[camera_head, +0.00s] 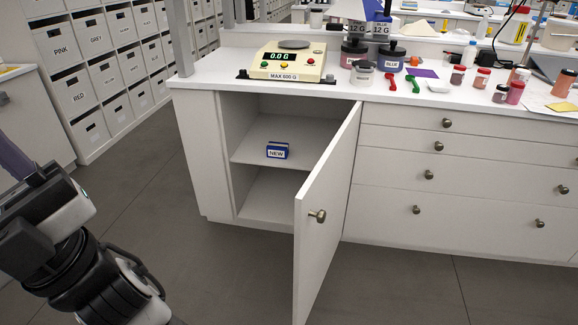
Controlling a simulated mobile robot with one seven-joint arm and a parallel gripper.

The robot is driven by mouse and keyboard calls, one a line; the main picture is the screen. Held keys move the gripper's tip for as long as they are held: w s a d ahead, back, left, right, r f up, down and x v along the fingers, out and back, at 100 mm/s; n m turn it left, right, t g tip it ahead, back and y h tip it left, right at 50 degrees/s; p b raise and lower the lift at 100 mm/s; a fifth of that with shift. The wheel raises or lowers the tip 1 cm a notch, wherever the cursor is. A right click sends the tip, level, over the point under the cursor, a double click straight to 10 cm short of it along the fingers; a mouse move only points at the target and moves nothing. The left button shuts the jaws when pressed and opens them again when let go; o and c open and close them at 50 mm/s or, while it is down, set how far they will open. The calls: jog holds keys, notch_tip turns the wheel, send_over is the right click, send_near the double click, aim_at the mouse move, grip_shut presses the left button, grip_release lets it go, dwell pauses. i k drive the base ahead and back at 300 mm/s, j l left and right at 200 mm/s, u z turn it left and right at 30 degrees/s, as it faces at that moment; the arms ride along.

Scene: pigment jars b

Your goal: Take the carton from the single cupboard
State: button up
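A small blue carton (277,150) with a white label reading "NEW" sits on the middle shelf (255,146) inside the single cupboard. The cupboard door (324,222) stands open, swung out toward me on its right-side hinge, with a round brass knob on it. The carton is in plain view and nothing blocks it from the front. My arm shows at the lower left, well apart from the cupboard. My gripper's fingertips are not visible in this view.
The open door juts into the floor space right of the cupboard opening. On the counter above stand a scale (288,64) reading 0.0 G, jars, and red and green scoops. Closed drawers (450,160) lie to the right. Grey floor (150,200) is clear before the cupboard.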

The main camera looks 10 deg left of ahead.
aim_at(273, 150)
jog(key=i+j+z, duration=0.15)
jog(key=j, duration=0.2)
jog(key=i+j+z, duration=0.25)
jog(key=j, duration=0.45)
jog(key=i+j+z, duration=0.15)
jog(key=j, duration=0.2)
jog(key=i+j+z, duration=0.15)
jog(key=j, duration=0.25)
jog(key=j+z, duration=0.15)
jog(key=j, duration=0.25)
jog(key=i+j+z, duration=0.1)
jog(key=j, duration=0.25)
jog(key=i+j+z, duration=0.1)
jog(key=j, duration=0.2)
jog(key=i+j+z, duration=0.1)
jog(key=j, duration=0.3)
jog(key=i+j, duration=0.65)
jog(key=i, duration=0.05)
